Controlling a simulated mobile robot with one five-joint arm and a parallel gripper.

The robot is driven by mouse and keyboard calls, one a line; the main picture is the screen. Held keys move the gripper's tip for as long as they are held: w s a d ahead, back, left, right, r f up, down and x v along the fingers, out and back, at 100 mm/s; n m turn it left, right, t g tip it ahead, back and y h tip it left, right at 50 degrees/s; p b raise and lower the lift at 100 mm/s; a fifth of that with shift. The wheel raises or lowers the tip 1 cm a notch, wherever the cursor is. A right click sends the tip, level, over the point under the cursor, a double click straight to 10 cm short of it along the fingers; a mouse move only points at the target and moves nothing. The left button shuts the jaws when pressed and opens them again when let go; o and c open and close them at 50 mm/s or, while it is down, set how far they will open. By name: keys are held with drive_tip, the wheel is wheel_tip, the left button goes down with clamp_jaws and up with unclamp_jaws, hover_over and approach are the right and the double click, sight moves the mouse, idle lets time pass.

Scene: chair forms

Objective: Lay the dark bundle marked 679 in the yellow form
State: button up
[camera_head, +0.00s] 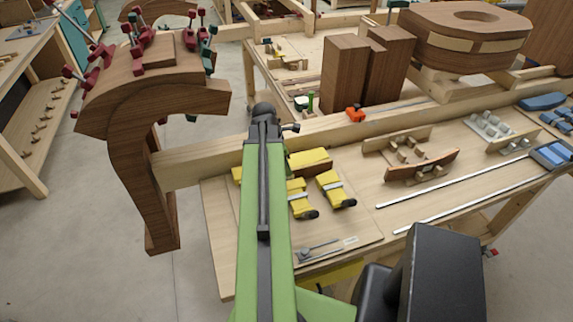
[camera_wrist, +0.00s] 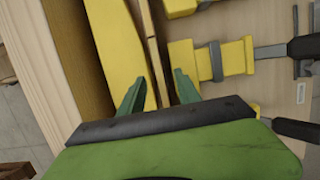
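Beyond the tips is a curved yellow form piece (camera_wrist: 122,50). A thin brown strip (camera_wrist: 151,45) runs along its right side, next to yellow blocks (camera_wrist: 181,62). I cannot tell whether this strip is the dark bundle; no 679 mark is readable. In the head view, my green arm covers part of the yellow pieces (camera_head: 309,160) on the bench board, and my gripper is hidden there.
Yellow clamps (camera_head: 337,189) with black ends lie right of my arm. A curved wooden part (camera_head: 420,167) and long metal bars (camera_head: 455,180) lie farther right. A large clamped brown chair form (camera_head: 150,90) stands left. Dark wood blocks (camera_head: 345,75) stand at the back.

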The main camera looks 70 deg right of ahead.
drive_tip(key=p+v, duration=1.3)
drive_tip(key=v, duration=0.2)
drive_tip(key=shift+a, duration=0.1)
